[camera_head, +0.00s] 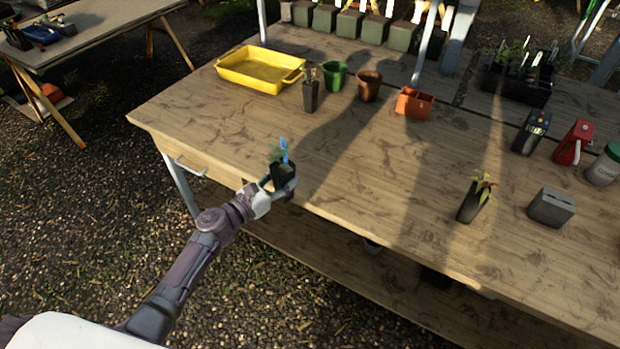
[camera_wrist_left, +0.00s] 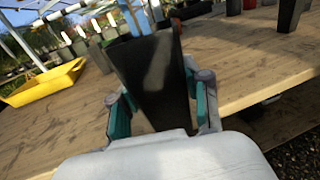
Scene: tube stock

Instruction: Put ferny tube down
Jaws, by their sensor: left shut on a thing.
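My left gripper (camera_head: 277,187) is shut on a black tapered plant tube, the ferny tube (camera_head: 284,173), at the front edge of the wooden table (camera_head: 370,180). Green foliage and a blue tag rise from its top. In the left wrist view the tube (camera_wrist_left: 150,75) stands between the teal finger pads of the gripper (camera_wrist_left: 160,108), slightly tilted. Its base is hidden there, so I cannot tell whether it touches the table. My right gripper is not in view.
A yellow tray (camera_head: 258,70), a dark plant tube (camera_head: 311,95), a green pot (camera_head: 335,75), a brown pot (camera_head: 369,86) and an orange container (camera_head: 414,104) stand farther back. Another planted tube (camera_head: 470,206) and a grey block (camera_head: 552,207) are at the right. The table's middle is clear.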

